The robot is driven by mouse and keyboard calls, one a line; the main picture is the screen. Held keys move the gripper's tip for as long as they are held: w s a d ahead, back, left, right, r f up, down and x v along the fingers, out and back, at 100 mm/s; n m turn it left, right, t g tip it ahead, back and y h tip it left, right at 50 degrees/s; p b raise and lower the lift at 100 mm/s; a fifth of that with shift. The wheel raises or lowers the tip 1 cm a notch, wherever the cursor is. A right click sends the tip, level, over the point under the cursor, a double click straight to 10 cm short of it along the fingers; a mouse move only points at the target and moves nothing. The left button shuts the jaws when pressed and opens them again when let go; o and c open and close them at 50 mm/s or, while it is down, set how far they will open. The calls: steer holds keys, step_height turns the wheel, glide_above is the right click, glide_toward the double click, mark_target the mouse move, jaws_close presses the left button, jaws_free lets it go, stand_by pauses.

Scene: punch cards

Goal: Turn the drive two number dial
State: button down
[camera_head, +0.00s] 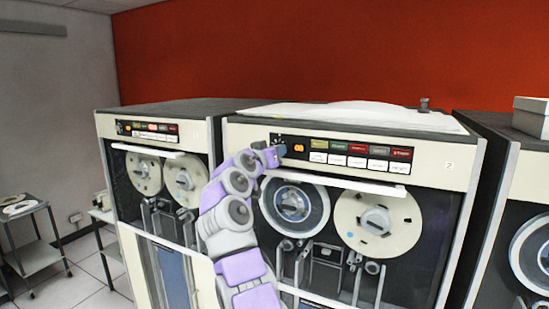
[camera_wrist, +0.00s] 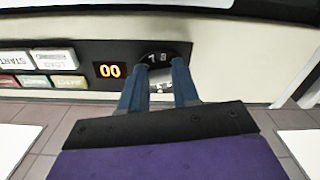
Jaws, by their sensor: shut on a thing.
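The tape drive (camera_head: 440,160) in the middle of the head view has a black control panel with a number dial at its left end. In the wrist view the black dial face (camera_wrist: 157,56) with white digits shows beyond the fingertips, and the two fingers of my gripper (camera_wrist: 158,84) are on either side of a pale knob part. The gripper is shut on the dial. An orange lit display (camera_wrist: 109,71) beside it reads 00.
Coloured and white buttons (camera_head: 360,154) line the panel to the right of the dial. Another tape drive (camera_head: 205,135) stands close on the left, and a third (camera_head: 510,160) on the right. A small table (camera_head: 38,255) stands at the far left on open tiled floor.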

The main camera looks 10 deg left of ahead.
steer(key=shift+s+a+r+n, duration=0.1)
steer(key=shift+r+n, duration=0.15)
steer(key=shift+n, duration=0.25)
steer(key=c, duration=1.3)
jaws_free()
steer(key=o, duration=0.5)
steer(key=shift+a+f, duration=0.15)
steer(key=shift+a, duration=0.15)
steer(key=shift+d, duration=0.15)
steer(key=b+v, duration=0.6)
steer(key=v, duration=1.1)
steer(key=shift+a, duration=0.25)
